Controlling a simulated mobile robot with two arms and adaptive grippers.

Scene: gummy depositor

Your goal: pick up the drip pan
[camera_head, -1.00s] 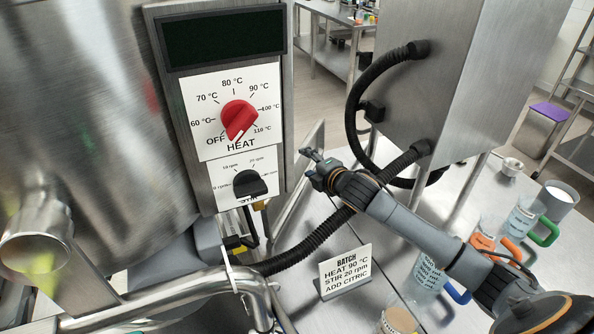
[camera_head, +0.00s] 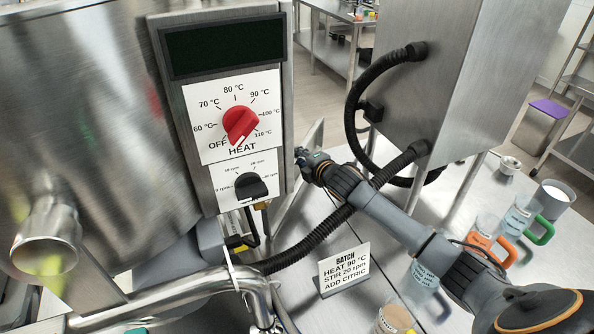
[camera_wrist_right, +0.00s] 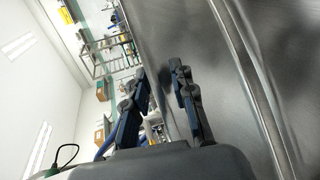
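I cannot make out the drip pan in either view. My right gripper (camera_head: 305,160) is beside the right edge of the kettle's control panel (camera_head: 220,100), level with the lower knob, and seen from the side. In the right wrist view the two fingers of my right gripper (camera_wrist_right: 158,72) stand apart with nothing between them. A large steel surface fills the right of that view, close by the fingers. My left gripper is not in view.
A steel outlet pipe (camera_head: 47,240) and a curved pipe (camera_head: 190,287) are at the lower left. Black hoses (camera_head: 310,237) run to a steel cabinet (camera_head: 455,90). A batch sign (camera_head: 345,272) and several handled jugs, one an orange-handled jug (camera_head: 490,232), stand on the table.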

